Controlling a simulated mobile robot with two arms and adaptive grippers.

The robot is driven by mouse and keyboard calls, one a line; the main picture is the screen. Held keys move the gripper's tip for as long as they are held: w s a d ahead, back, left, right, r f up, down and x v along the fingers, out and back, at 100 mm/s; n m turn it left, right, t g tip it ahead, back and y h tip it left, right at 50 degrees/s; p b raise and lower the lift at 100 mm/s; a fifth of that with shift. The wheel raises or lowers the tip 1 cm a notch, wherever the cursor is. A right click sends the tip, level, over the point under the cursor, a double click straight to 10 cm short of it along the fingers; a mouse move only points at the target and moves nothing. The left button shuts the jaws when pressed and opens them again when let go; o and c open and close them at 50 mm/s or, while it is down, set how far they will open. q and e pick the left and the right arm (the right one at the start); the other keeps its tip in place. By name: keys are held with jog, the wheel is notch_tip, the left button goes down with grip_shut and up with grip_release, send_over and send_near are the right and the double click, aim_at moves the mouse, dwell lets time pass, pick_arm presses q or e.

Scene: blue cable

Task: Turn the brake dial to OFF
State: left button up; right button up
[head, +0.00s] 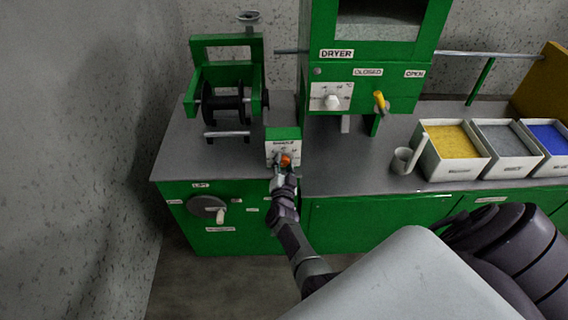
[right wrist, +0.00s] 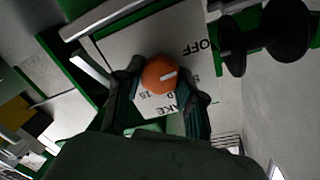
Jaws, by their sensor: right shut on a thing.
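The brake dial is an orange round knob (head: 286,161) on a white panel (head: 283,147) on a small green box at the bench's front edge. In the right wrist view the orange dial (right wrist: 160,75) carries a white mark that points right. An OFF label (right wrist: 196,47) shows upside down above and right of it, and numbers below are partly covered. My right gripper (head: 283,166) is shut on the dial; in the right wrist view its fingers (right wrist: 158,88) sit at either side of it. My left gripper is not in view.
A black spool (head: 225,104) in a green frame stands behind the box. A green dryer (head: 372,58) with a yellow lever (head: 381,101) stands to the right. A grey mug (head: 402,161) and bins of yellow (head: 425,165), grey and blue material are further right. A crank (head: 210,207) is on the bench front.

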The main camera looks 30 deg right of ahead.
jog(key=shift+a+f+n, duration=0.1)
jog(key=shift+f+n, duration=0.05)
jog(key=shift+n, duration=0.35)
jog(key=o, duration=1)
jog(key=shift+o, duration=0.6)
